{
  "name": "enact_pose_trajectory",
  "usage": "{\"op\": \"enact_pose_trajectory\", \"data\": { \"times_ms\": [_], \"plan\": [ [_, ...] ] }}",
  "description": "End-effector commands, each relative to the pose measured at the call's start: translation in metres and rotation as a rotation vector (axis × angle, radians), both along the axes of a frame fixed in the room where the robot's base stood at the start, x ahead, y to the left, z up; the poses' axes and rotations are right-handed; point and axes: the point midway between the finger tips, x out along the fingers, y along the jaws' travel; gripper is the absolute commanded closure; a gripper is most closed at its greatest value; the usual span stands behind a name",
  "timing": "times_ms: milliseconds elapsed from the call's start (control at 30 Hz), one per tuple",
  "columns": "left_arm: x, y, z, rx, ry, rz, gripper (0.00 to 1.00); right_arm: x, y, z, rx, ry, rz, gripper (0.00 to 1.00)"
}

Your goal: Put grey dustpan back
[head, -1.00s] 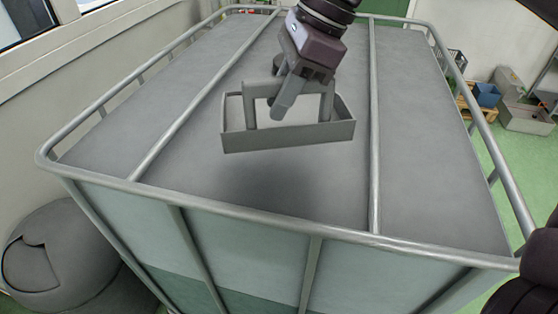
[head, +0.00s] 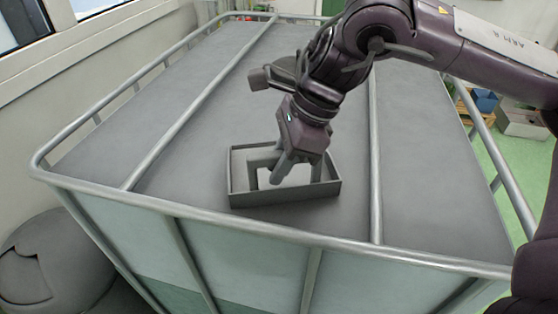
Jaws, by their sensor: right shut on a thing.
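The grey dustpan (head: 290,197) is a shallow open box with a raised handle, in the middle of the head view. It is at the grey top of a large caged tank (head: 180,150), close to the near rail. It looks level and appears to rest on the top or sit just above it; I cannot tell which. My right gripper (head: 277,178) points down into the dustpan and is shut on its handle. The fingers hide part of the handle and the inside. My left gripper is not in view.
Metal tube rails (head: 270,232) run around the tank top, with bars crossing it. The top is otherwise clear left and right of the dustpan. A grey rounded object (head: 50,265) stands at the lower left. Blue (head: 485,100) and grey boxes (head: 522,122) stand at the back right.

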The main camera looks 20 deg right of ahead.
Motion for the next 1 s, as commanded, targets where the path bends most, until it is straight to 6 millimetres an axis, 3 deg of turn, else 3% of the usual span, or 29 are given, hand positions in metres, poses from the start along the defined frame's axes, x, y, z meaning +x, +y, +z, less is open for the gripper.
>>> {"op": "enact_pose_trajectory", "data": {
  "times_ms": [133,167,300,700,833,1000],
  "plan": [
    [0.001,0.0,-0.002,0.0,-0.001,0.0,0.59,0.0,0.0,-0.002,0.001,-0.001,0.001,1.0],
    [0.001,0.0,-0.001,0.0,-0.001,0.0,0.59,0.0,0.0,-0.002,0.0,0.0,0.001,0.76],
    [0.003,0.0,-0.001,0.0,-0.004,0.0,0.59,0.0,0.0,-0.001,-0.001,0.001,0.001,0.58],
    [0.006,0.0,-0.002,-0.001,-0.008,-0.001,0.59,0.0,-0.003,0.006,0.0,-0.002,0.0,0.58],
    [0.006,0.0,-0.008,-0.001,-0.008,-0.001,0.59,-0.002,-0.011,0.025,0.002,-0.003,-0.001,0.58],
    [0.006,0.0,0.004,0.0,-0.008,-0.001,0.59,-0.005,-0.026,0.064,-0.002,-0.006,-0.001,0.58]
  ]
}}
